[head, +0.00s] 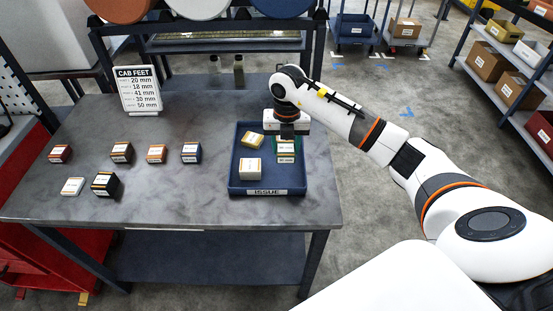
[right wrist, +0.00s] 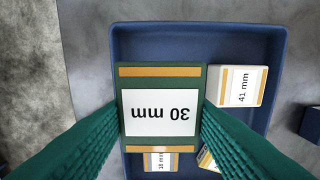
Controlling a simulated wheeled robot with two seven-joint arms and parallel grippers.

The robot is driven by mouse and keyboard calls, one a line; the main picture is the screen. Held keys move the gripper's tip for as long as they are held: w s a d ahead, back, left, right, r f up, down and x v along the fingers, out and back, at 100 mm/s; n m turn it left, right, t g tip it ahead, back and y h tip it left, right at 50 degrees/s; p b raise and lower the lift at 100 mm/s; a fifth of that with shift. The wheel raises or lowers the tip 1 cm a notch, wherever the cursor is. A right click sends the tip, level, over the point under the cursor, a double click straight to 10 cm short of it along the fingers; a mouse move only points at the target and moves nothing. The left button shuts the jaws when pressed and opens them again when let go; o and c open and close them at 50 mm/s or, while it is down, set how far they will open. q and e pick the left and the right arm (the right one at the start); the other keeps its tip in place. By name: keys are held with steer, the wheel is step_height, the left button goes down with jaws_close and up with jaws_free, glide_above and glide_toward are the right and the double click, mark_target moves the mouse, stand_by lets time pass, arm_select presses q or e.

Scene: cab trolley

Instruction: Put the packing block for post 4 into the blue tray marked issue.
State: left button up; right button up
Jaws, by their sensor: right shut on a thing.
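My right gripper (head: 287,137) is shut on a green block (head: 286,152) over the right side of the blue tray marked ISSUE (head: 265,192). In the right wrist view the green block (right wrist: 160,80) sits between the two green fingers, its label reading 30 mm upside down. I cannot tell whether it touches the tray floor. A cream block marked 41 mm (right wrist: 238,87) and a yellow block (head: 252,139) stand in the tray. A block marked 18 mm (right wrist: 160,162) is partly hidden by the held block. The CAB FEET sign (head: 138,90) lists 30 mm in its fourth row. My left gripper is out of view.
Several blocks stand on the grey table left of the tray, among them a blue one (head: 191,152), an orange one (head: 157,154) and a black one (head: 106,185). The table between the blocks and tray is clear.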

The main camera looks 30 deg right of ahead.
mark_target(286, 146)
step_height(286, 146, down, 8)
steer(key=shift+r+p, duration=0.25)
steer(key=shift+p, duration=0.45)
steer(key=shift+f, duration=0.25)
steer(key=o, duration=1)
steer(key=shift+r, duration=0.15)
step_height(286, 146, up, 12)
steer(key=b, duration=0.2)
steer(key=shift+b, duration=0.4)
